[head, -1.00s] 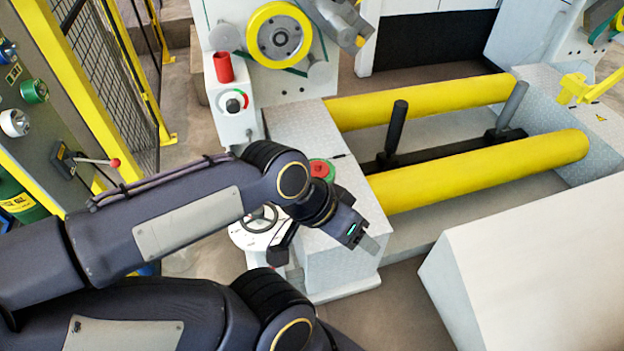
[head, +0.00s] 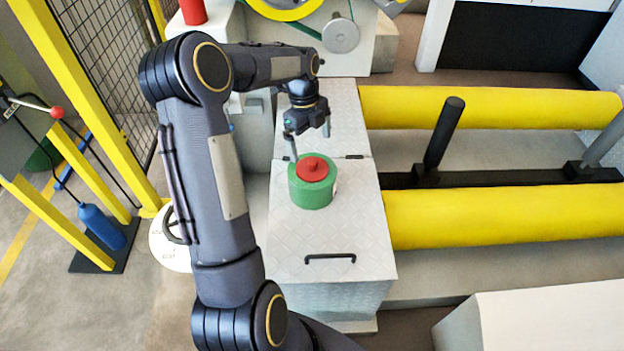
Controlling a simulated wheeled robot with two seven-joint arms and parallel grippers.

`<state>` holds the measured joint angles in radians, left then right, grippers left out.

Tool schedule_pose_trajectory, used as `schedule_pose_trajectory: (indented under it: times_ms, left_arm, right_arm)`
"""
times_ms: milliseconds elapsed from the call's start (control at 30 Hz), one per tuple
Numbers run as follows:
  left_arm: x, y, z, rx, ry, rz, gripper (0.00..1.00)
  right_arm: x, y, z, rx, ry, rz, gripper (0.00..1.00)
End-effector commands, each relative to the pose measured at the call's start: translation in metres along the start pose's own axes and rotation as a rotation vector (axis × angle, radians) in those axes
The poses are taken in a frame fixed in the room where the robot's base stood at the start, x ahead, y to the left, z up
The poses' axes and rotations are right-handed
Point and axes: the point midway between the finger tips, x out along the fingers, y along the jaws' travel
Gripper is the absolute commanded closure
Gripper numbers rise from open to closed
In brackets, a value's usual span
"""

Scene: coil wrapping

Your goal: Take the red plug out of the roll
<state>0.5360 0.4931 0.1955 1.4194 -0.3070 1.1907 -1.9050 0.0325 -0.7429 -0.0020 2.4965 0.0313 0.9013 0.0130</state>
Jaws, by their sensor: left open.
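The green roll (head: 313,194) stands upright on the metal-plated top of a grey box (head: 345,225). The red plug (head: 312,168) sits in the top of the roll, with its small knob pointing up. My left gripper (head: 310,146) is open and empty, just behind the plug. One finger hangs close to the far left side of the roll in the picture; whether it touches cannot be told. My right gripper is out of view.
A black handle (head: 330,258) is on the box top in front of the roll. Yellow fence posts (head: 60,90) stand at left.

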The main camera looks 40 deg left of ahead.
Motion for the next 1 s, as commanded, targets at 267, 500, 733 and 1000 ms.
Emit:
schedule_pose_trajectory:
  times_ms: [267,500,733,1000]
  left_arm:
    - [0.030,0.000,0.002,0.008,0.002,0.003,0.00]
    - [0.063,0.000,0.006,0.008,0.003,0.003,0.00]
    - [0.077,0.000,0.005,0.008,0.001,0.001,0.00]
    - [0.076,0.000,0.005,0.007,0.001,0.001,0.18]
  right_arm:
    - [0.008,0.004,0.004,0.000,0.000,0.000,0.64]
    - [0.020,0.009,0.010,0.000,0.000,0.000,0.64]
    - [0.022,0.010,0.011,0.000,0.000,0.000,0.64]
    - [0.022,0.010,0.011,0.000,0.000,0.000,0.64]
